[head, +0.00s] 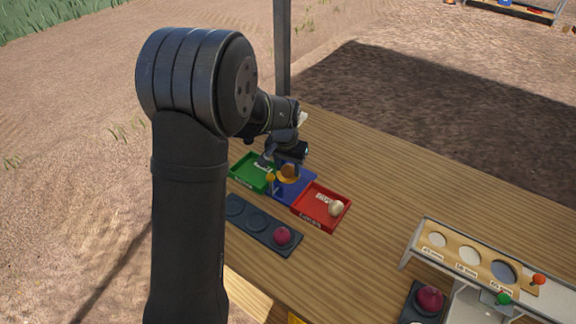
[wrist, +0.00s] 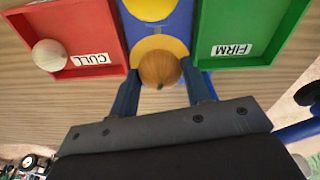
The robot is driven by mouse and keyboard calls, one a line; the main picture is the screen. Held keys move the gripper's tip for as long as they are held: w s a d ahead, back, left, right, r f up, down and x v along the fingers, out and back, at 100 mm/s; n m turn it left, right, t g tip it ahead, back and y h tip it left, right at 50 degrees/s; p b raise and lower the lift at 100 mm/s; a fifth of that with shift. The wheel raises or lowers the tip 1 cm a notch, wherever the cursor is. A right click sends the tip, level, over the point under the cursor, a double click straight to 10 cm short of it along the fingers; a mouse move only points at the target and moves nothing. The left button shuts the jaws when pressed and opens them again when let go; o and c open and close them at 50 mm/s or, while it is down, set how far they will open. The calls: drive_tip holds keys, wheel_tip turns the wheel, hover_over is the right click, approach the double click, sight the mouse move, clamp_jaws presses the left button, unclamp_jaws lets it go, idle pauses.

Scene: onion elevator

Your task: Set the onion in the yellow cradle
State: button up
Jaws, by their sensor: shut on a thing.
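The brown onion (wrist: 160,68) is between the two fingers of my gripper (wrist: 163,88) in the wrist view, and the gripper is shut on it. In the head view the onion (head: 289,170) shows just below my gripper (head: 287,158). The yellow cradle (wrist: 152,43) is a rounded yellow piece on a blue base (wrist: 184,20), directly behind the onion in the wrist view. The onion overlaps its edge. In the head view the yellow cradle (head: 288,180) shows under the onion. I cannot tell whether they touch.
A red CULL tray (head: 311,217) holds a pale onion (head: 336,208). A green FIRM tray (head: 239,170) stands on the other side of the blue base. A sizing board (head: 468,254) with holes stands at right.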

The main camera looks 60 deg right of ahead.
drive_tip(key=o, duration=1.1)
drive_tip(key=r, duration=0.5)
drive_tip(key=a+r, duration=0.1)
drive_tip(key=r, duration=0.5)
drive_tip(key=a+r, duration=0.1)
drive_tip(key=r, duration=0.5)
drive_tip(key=shift+s+r, duration=0.15)
drive_tip(key=shift+r, duration=0.05)
drive_tip(key=shift+f, duration=0.1)
drive_tip(key=f, duration=0.5)
drive_tip(key=d+f, duration=0.1)
drive_tip(key=f, duration=0.5)
drive_tip(key=d+f, duration=0.1)
drive_tip(key=f, duration=0.5)
drive_tip(key=shift+f, duration=0.1)
drive_tip(key=shift+w+d, duration=0.1)
drive_tip(key=shift+w, duration=0.1)
drive_tip(key=shift+r, duration=0.3)
